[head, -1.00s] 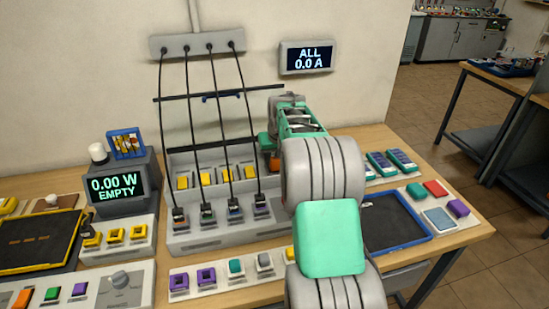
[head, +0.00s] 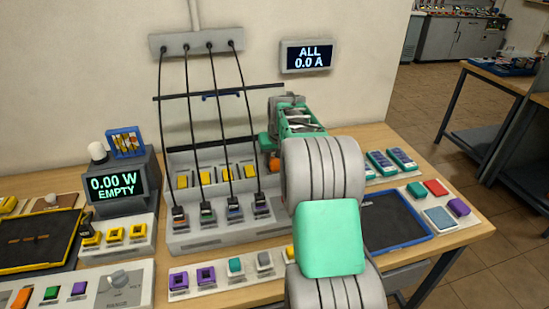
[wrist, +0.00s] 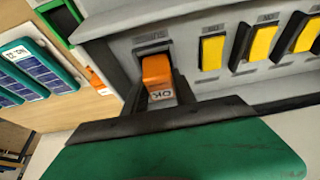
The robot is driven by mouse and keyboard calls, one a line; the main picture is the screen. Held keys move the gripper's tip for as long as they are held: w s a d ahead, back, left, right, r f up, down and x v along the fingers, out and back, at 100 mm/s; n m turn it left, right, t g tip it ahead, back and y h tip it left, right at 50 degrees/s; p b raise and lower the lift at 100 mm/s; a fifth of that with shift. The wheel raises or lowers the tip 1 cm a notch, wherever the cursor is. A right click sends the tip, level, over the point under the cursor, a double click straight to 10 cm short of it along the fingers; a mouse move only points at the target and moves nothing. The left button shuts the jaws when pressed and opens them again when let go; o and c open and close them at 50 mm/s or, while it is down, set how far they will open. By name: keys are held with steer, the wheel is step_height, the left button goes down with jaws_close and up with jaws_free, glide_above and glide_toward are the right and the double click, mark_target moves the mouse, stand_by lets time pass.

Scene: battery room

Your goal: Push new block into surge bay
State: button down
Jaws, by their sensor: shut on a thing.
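An orange block (wrist: 158,72) marked "OK" stands in the end bay of a grey bank (wrist: 205,85) in the wrist view, with its upper part inside the slot. My gripper (wrist: 160,97) is shut on the block's near end, its dark jaws close to the bank's face. In the head view my gripper and arm hide most of that bay, at the right end of the bank (head: 180,236). A small orange patch shows below the green wrist there; I cannot tell if it is the block.
Yellow blocks (wrist: 262,42) fill the neighbouring bays. Black cables (head: 190,130) hang to plugs on the bank. A blue-rimmed tray (head: 404,244) and blue-green modules (head: 401,159) lie to the right. Displays read "ALL 0.0 A" (head: 308,57) and "0.00 W EMPTY" (head: 118,187).

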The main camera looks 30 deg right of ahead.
steer(key=shift+f, duration=0.25)
steer(key=c, duration=1.3)
jaws_free()
steer(key=p+v, duration=0.4)
steer(key=v, duration=0.7)
steer(key=shift+s, duration=0.1)
